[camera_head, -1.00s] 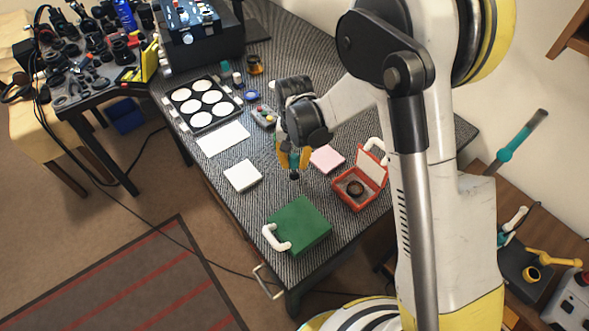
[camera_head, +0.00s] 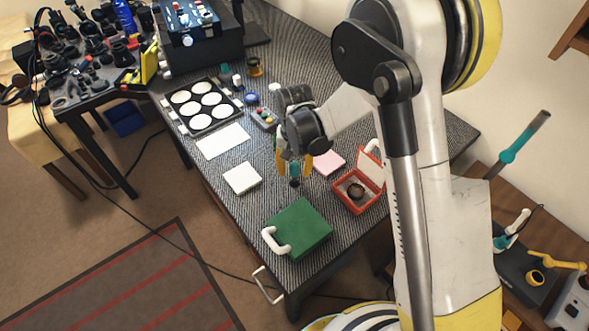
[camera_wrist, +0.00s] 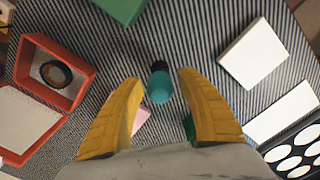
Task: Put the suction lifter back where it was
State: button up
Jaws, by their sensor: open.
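The suction lifter (camera_head: 294,171) is a small teal piece with a dark end. It stands about upright on the striped table mat, below my gripper (camera_head: 293,174). In the wrist view the lifter (camera_wrist: 159,86) sits between the two yellow fingers of my gripper (camera_wrist: 160,98), just beyond their tips. Bare mat shows on both sides of it, so the fingers look clear of it. My gripper is open and holds nothing. The exact contact of the dark end with the mat is hard to make out.
An open red case (camera_head: 349,204) holding a dark ring (camera_head: 356,190) lies to the right. A pink pad (camera_head: 328,162) is close behind. A green case (camera_head: 299,231) is in front. A white pad (camera_head: 242,178), white sheet (camera_head: 223,141) and disc tray (camera_head: 229,101) lie left.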

notch_tip(320, 180, up, 12)
jog(key=p, duration=0.4)
jog(key=shift+f, duration=0.15)
jog(key=shift+d+r, duration=0.15)
jog(key=shift+r, duration=0.15)
jog(key=s+d+r+n+t, duration=0.1)
jog(key=s+d+r+t, duration=0.6)
jog(key=s+d+r, duration=0.8)
jog(key=s+r, duration=0.1)
jog(key=s, duration=0.2)
jog(key=shift+r, duration=0.3)
jog(key=shift+d, duration=0.15)
